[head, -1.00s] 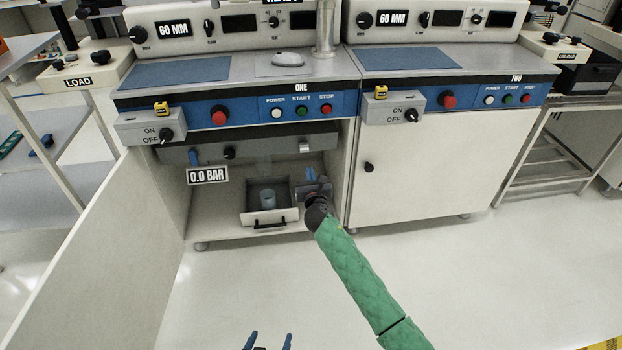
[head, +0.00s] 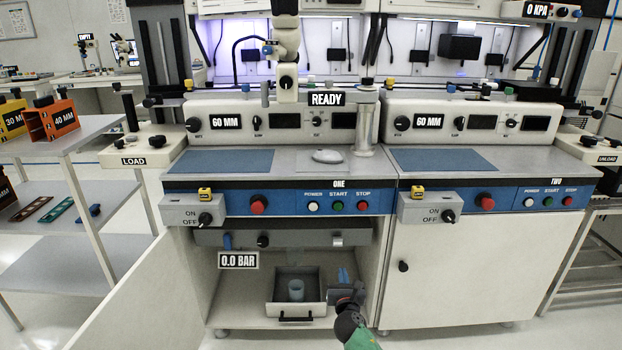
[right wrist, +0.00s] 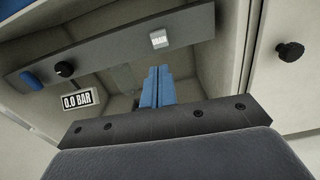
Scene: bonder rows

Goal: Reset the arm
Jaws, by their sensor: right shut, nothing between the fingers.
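My right gripper (head: 343,276) reaches into the open lower cabinet of the station labelled ONE. Its blue fingers are shut together with nothing between them, as the right wrist view shows (right wrist: 157,88). It stands just right of the drawer tray (head: 285,306), which holds a small blue-grey cup (head: 296,290). The gripper appears apart from the tray. My left gripper is out of the head view.
The open cabinet door (head: 130,300) swings out at left. The cabinet of station TWO (head: 460,270) is closed at right. A 0.0 BAR sign (head: 238,260) hangs under the grey panel. The READY sign (head: 326,99) shows above station ONE.

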